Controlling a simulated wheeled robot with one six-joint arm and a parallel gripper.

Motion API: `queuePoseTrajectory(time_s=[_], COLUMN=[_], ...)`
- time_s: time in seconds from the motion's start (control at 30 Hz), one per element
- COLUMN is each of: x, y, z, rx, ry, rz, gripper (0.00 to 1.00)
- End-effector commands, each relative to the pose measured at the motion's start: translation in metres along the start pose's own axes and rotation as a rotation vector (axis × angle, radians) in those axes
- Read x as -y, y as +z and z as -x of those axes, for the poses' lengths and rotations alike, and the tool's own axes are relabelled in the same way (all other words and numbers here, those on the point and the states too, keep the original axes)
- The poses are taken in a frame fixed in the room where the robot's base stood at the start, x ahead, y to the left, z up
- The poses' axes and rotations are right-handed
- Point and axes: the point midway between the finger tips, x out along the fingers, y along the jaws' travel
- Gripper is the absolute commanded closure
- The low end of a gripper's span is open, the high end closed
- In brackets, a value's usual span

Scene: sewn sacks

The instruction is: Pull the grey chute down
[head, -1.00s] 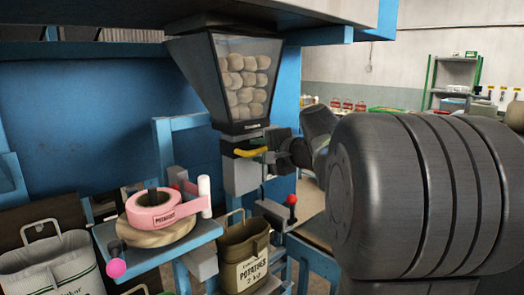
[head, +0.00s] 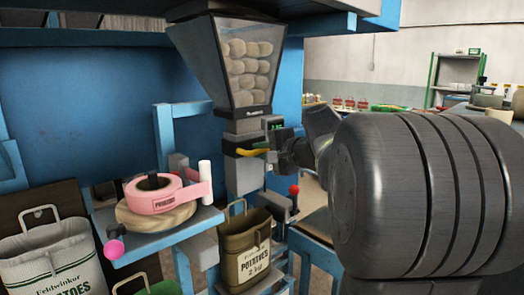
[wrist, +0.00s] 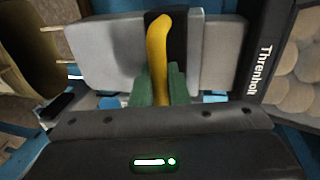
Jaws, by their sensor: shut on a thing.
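The grey chute (head: 244,177) hangs below the clear-fronted hopper (head: 243,72) of potatoes. A yellow handle (head: 252,152) sticks out from a black plate on its front. A grey neck shows between hopper and handle. My gripper (head: 274,147) is at the handle from the right, partly hidden behind my arm. In the wrist view its green fingertips (wrist: 160,85) are shut around the yellow handle (wrist: 158,50), with the grey chute (wrist: 108,55) beyond. The open potato sack (head: 245,245) stands below the chute; whether the chute reaches its mouth is hard to tell.
A pink tape roll (head: 160,192) sits on a blue shelf (head: 165,247) at the left. A red-knobbed lever (head: 294,191) stands right of the sack. A white sack (head: 50,260) is at the lower left. A blue frame stands behind.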

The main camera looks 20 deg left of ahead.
Motion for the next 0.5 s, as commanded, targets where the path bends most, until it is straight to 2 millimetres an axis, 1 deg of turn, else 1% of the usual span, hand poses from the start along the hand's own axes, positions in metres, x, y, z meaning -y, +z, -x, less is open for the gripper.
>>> queuePoseTrajectory(time_s=[0.03,0.4,0.5], x=[-0.018,-0.088,-0.104], y=[0.000,0.000,0.000], z=[-0.004,-0.019,-0.022], rx=[0.001,0.002,0.001], ry=[0.002,0.002,0.003], rz=[-0.001,0.000,0.000], gripper=[1.00,1.00,1.00])
